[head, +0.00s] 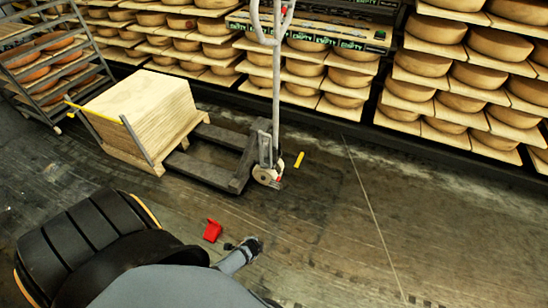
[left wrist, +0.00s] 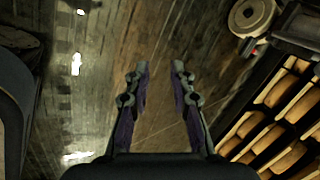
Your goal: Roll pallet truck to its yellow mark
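The pallet truck (head: 240,172) stands on the floor in the head view, with its forks toward the stack of boards at left. Its tall pale handle (head: 277,85) rises upright, with a loop at the top. A short yellow mark (head: 299,160) lies on the floor just right of the truck's wheel end. In the left wrist view, a round wheel-like part (left wrist: 250,15) shows at top right, perhaps the truck's. My left gripper (left wrist: 160,72) is open and empty over bare floor, apart from the truck.
A stack of pale boards (head: 140,105) stands at the forks' far end. Shelves of cheese wheels (head: 350,78) line the back. A metal rack (head: 45,65) stands at far left. A red object (head: 212,231) lies in front of the truck. The floor at right (head: 400,210) is clear.

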